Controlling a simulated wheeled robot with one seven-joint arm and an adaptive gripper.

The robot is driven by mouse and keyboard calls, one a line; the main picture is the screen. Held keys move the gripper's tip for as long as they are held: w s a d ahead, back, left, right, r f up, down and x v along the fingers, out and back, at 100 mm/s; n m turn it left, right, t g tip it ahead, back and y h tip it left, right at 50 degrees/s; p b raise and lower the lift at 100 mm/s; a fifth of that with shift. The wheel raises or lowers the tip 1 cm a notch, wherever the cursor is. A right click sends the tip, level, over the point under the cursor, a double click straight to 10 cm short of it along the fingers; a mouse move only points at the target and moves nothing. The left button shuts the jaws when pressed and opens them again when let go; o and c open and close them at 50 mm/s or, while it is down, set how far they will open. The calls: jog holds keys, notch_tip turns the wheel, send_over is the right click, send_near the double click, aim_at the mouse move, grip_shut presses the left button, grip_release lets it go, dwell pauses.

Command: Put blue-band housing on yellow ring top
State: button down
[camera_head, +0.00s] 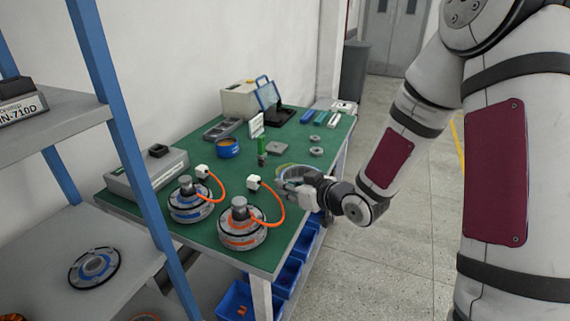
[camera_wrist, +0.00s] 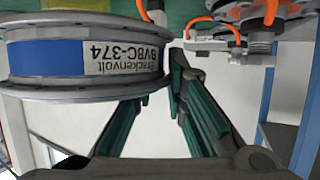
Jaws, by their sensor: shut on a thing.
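The blue-band housing (camera_wrist: 45,58) fills the upper left of the wrist view. It is a round grey drum with a blue band and a white label reading upside down. My gripper (camera_wrist: 168,82) has its teal fingers closed at the housing's right edge and is shut on it. In the head view my gripper (camera_head: 287,184) is at the right edge of the green table; the housing is small and mostly hidden there. A yellow patch (camera_wrist: 65,4) shows above the housing in the wrist view; I cannot tell whether it is the yellow ring top.
Two motor units, one blue-banded (camera_head: 190,204) and one orange-banded (camera_head: 240,236), stand on the green table (camera_head: 205,238) with orange cables. A shelf stands left; blue bins hang below.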

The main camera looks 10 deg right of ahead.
jog(key=shift+w+r, duration=0.15)
jog(key=shift+w, duration=0.2)
jog(key=w, duration=0.5)
jog(key=w+f, duration=0.1)
jog(key=w, duration=0.4)
jog(key=w+d, duration=0.1)
jog(key=w, duration=0.4)
jog(key=shift+w+d+f+b, duration=0.1)
jog(key=shift+w+f+b, duration=0.2)
jog(key=shift+w+b, duration=0.05)
notch_tip(320, 180, down, 4)
jog(key=shift+r, duration=0.25)
jog(key=shift+s, duration=0.1)
jog(key=c, duration=1.6)
grip_release()
jog(key=shift+f, duration=0.1)
